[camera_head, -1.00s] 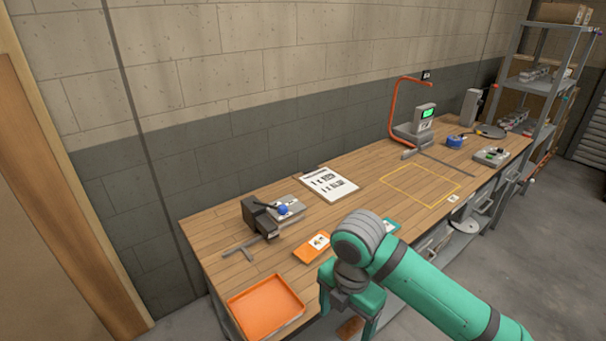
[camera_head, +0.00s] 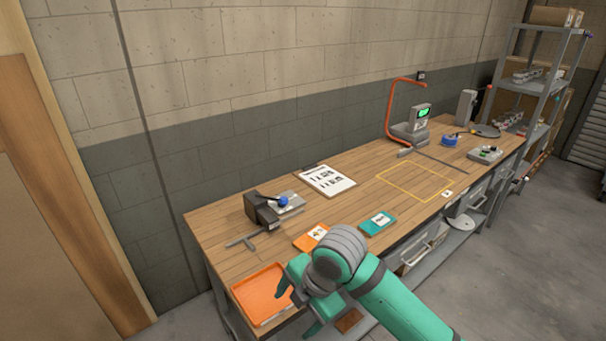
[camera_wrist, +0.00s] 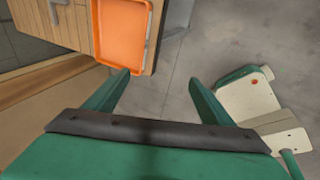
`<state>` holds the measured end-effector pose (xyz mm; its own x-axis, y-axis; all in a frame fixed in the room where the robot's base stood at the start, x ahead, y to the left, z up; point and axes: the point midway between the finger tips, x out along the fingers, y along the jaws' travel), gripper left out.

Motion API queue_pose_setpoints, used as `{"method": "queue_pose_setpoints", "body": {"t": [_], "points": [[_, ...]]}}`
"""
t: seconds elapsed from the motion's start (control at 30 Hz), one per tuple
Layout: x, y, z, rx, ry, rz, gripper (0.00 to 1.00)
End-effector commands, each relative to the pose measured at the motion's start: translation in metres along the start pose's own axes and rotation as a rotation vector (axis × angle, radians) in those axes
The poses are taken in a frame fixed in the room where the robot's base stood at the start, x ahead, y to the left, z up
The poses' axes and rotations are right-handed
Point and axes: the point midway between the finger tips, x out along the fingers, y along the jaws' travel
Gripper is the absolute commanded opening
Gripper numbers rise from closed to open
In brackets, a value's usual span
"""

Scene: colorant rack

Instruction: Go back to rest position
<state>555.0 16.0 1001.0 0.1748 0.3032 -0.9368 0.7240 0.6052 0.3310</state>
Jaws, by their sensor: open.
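My gripper (camera_head: 304,312) is at the near edge of the workbench, beside the orange tray, at the lower middle of the head view. In the wrist view my gripper (camera_wrist: 160,88) shows two green fingers spread apart, with nothing between them but grey floor. The orange tray (camera_head: 262,296) lies empty at the bench's near left corner, and it also shows at the top of the wrist view (camera_wrist: 120,32). My arm reaches in from the lower right and hides part of the bench front.
The wooden bench (camera_head: 345,208) runs along the wall. On it are an orange card (camera_head: 304,241), a teal card (camera_head: 377,222), a clipboard (camera_head: 325,180), a black device (camera_head: 262,210) and a scale (camera_head: 410,128). A shelf rack (camera_head: 540,80) stands at the far right. Floor at right is open.

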Motion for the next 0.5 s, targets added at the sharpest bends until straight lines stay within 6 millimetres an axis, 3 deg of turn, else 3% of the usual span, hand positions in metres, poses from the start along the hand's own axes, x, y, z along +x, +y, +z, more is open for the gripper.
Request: {"method": "queue_pose_setpoints", "body": {"t": [0.2,0.5], "points": [[0.016,0.064,-0.045,0.108,0.124,0.253,0.76],[0.012,0.138,-0.094,0.350,0.333,0.597,0.76]]}}
